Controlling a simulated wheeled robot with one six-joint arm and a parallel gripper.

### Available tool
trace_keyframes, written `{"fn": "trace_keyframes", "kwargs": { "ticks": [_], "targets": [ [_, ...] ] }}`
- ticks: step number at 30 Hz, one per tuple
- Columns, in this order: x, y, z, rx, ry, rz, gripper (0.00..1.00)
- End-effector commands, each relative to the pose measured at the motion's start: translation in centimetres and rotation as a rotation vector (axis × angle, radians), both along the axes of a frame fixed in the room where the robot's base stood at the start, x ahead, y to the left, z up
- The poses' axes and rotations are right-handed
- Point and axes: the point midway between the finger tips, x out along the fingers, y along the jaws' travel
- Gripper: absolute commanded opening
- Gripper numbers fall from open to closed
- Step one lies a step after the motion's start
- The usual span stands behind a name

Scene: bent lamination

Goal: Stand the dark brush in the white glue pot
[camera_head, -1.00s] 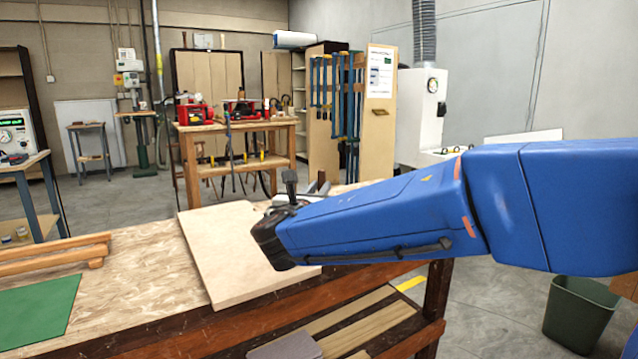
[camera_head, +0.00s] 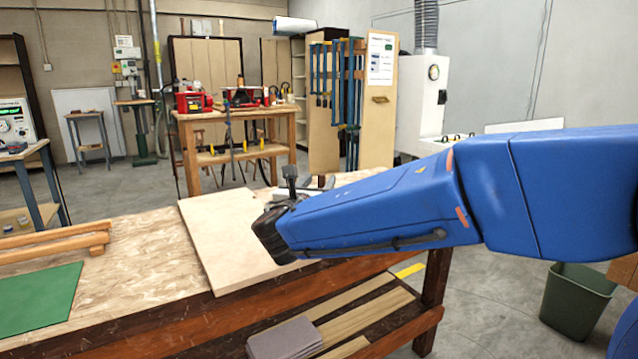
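My blue arm reaches in from the right over the workbench. Its dark end (camera_head: 272,232) is over the right edge of a pale board on the bench, and the gripper fingers are hidden behind the arm. A dark upright piece (camera_head: 290,180) shows just above the arm's end; I cannot tell whether it is part of my arm or the brush. I cannot make out the white glue pot; a small whitish patch (camera_head: 283,192) shows behind the arm's end, partly hidden.
The pale board (camera_head: 222,235) lies on the workbench (camera_head: 150,262). A green mat (camera_head: 38,300) and wooden strips (camera_head: 55,245) lie at the left. A green bin (camera_head: 578,303) stands on the floor at right. Grey pads (camera_head: 284,340) rest on the lower shelf.

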Motion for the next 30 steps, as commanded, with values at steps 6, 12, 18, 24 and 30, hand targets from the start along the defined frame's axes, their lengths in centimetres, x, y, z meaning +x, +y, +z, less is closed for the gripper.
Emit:
{"fn": "trace_keyframes", "kwargs": {
  "ticks": [6,12,18,24,30],
  "targets": [
    [-0.6,0.1,0.0,0.001,0.0,0.001,0.39],
    [-3.3,0.7,-0.1,0.0,0.0,0.004,0.39],
    [-6.7,1.4,-0.1,0.001,0.0,0.004,0.39],
    [-10.0,2.0,-0.2,0.001,0.0,0.004,0.39],
    [-13.1,2.7,-0.3,0.0,0.0,0.004,0.39]
  ]
}}
